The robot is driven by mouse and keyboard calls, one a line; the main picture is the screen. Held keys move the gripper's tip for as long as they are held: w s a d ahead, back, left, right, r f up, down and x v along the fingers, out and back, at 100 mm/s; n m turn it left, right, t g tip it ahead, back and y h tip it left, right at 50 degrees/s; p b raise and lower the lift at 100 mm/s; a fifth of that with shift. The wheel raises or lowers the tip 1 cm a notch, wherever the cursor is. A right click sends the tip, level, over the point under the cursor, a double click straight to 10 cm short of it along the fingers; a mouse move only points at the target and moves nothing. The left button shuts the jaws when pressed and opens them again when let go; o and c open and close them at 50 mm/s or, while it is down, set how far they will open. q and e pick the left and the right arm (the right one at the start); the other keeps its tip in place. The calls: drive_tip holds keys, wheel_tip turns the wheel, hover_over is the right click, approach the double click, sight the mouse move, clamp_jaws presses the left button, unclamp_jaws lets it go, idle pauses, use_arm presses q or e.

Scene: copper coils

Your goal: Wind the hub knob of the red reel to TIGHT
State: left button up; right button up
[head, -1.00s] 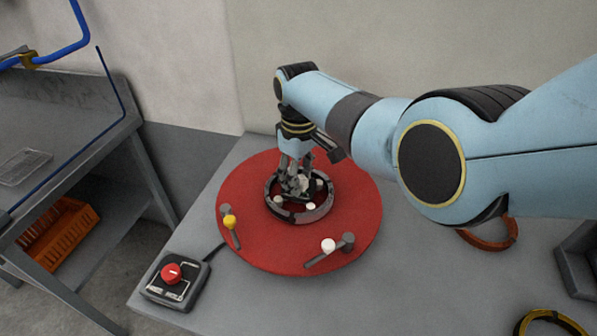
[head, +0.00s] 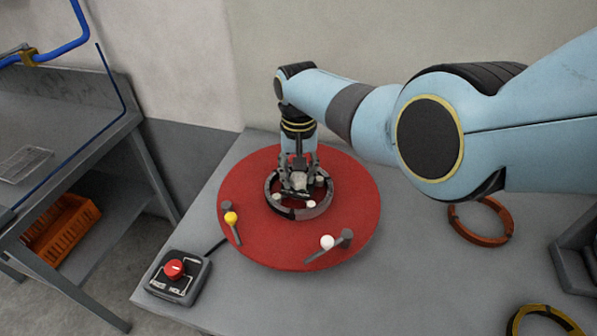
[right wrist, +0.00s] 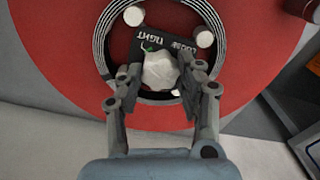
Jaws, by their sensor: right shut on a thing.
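The red reel (head: 255,175) lies flat on the grey table. At its middle is a dark ring-shaped hub (head: 318,209) with small white pegs. The pale, faceted hub knob (right wrist: 160,72) is inside the ring in the right wrist view. A dark label behind it reads TIGHT, with a second, blurred word to its right; a small green mark shows at the knob's upper left edge. My right gripper (head: 298,184) points down over the hub, its fingers shut on the knob from both sides; it also shows in the right wrist view (right wrist: 161,80). My left gripper is not in view.
Levers with a yellow knob (head: 231,218) and a white knob (head: 327,242) sit on the reel. A control box (head: 192,289) with a red button (head: 174,268) is front left. An orange ring (head: 478,238) and a yellow ring (head: 519,318) lie at right, near a dark tray (head: 572,266).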

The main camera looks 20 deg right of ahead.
sight(298, 176)
drive_tip(key=shift+m, duration=0.3)
idle(0.4)
drive_tip(key=o, duration=1.1)
drive_tip(key=shift+o, duration=0.2)
wheel_tip(298, 176, up, 12)
drive_tip(key=shift+f, duration=0.1)
